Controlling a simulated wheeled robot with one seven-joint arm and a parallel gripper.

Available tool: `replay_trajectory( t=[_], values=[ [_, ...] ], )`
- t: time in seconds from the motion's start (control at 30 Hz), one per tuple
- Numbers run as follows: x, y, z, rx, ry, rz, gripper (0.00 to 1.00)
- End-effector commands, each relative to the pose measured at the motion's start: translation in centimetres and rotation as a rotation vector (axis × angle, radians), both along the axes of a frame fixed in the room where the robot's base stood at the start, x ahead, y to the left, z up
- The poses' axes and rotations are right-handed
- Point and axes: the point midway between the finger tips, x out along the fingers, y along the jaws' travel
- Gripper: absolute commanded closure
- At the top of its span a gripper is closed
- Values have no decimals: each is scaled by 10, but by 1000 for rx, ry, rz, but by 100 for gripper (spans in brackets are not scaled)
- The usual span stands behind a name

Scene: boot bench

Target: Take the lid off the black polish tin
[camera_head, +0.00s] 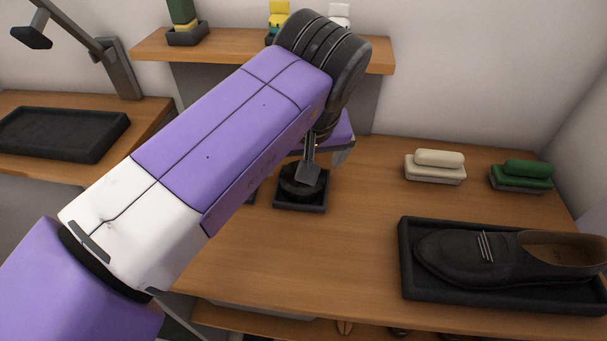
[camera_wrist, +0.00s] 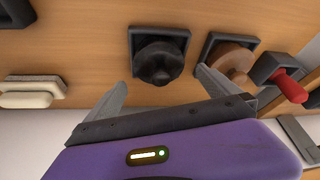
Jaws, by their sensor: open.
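The black polish tin (camera_head: 300,190) sits in a square black holder (camera_head: 300,208) on the bench. In the wrist view the round black tin (camera_wrist: 158,63) shows a knobbed lid on top and lies in the middle, ahead of the fingers. My gripper (camera_head: 308,172) is over the tin in the head view and hides part of it. In the wrist view my gripper (camera_wrist: 161,80) is open, with its fingers spread to either side of the tin and nothing between them in its grasp. I cannot tell whether a finger touches the lid.
A brown-lidded tin (camera_wrist: 232,60) stands in a holder close beside it, then a red-handled item (camera_wrist: 290,86). A black tray (camera_head: 405,285) holds a dark shoe (camera_head: 460,260). A cream brush (camera_head: 435,165) and green brush (camera_head: 522,175) lie behind. The bench's middle is clear.

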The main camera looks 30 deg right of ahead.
Motion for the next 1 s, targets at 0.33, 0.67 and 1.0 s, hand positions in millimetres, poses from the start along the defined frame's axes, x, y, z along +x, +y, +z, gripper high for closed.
replay_trajectory(
  t=[0.33,0.67,1.0],
  values=[
    [11,-3,-30,0,0,0,0],
    [11,-4,-29,0,0,0,31],
    [11,-4,-29,0,-1,0,58]
  ],
)
